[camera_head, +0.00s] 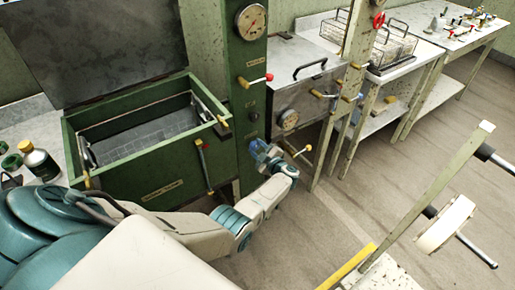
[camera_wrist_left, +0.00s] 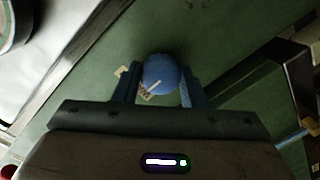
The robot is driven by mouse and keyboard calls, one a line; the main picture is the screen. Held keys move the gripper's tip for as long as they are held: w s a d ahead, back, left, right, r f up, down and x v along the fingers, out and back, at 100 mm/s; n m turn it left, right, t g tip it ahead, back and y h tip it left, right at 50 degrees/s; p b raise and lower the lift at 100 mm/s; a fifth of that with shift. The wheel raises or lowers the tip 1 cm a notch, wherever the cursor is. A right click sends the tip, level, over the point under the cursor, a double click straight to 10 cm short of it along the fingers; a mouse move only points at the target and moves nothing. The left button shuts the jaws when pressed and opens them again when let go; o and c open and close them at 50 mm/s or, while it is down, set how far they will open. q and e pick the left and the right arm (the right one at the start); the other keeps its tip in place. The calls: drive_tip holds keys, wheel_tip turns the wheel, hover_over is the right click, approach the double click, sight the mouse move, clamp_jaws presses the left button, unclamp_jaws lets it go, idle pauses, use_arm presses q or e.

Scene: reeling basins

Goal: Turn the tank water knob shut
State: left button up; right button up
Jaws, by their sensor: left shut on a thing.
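A pale label shows partly behind the knob. In the head view my left gripper (camera_head: 258,148) reaches the green post (camera_head: 251,105) at the right end of the green tank (camera_head: 150,185). There the gripper largely hides the knob. My right gripper is in neither view.
The tank's grey lid (camera_head: 95,45) stands open. A metal box (camera_head: 305,85) stands to the right.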

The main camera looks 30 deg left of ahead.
use_arm(q)
drive_tip(key=shift+f, duration=0.1)
drive_tip(key=o, duration=1)
drive_tip(key=v, duration=1.1)
drive_tip(key=shift+b, duration=0.3)
drive_tip(key=shift+a, duration=0.1)
drive_tip(key=s+d+f+m+t+h, duration=0.3)
drive_tip(key=s+f+m+h, duration=0.45)
drive_tip(key=f, duration=0.65)
drive_tip(key=s+d+f+m+t+h, duration=0.2)
drive_tip(key=s+f+m+h, duration=0.3)
drive_tip(key=s+f+m, duration=0.75)
drive_tip(key=s+a+f+m+g, duration=0.1)
drive_tip(key=s+f+g, duration=0.2)
drive_tip(key=s, duration=0.9)
drive_tip(key=s+a+f+m+g+h, duration=0.1)
drive_tip(key=s+f+g, duration=0.2)
drive_tip(key=s+f, duration=0.4)
drive_tip(key=s+a+f+g+h, duration=0.1)
drive_tip(key=s+f+g, duration=0.3)
drive_tip(key=s, duration=1.3)
drive_tip(key=shift+s+a+f+m+h, duration=0.15)
drive_tip(key=shift+f+m, duration=0.05)
drive_tip(key=shift+f, duration=0.35)
drive_tip(key=shift+s+a+f+m+h, duration=0.1)
drive_tip(key=shift+s+a+f+m, duration=0.1)
drive_tip(key=shift+f, duration=0.3)
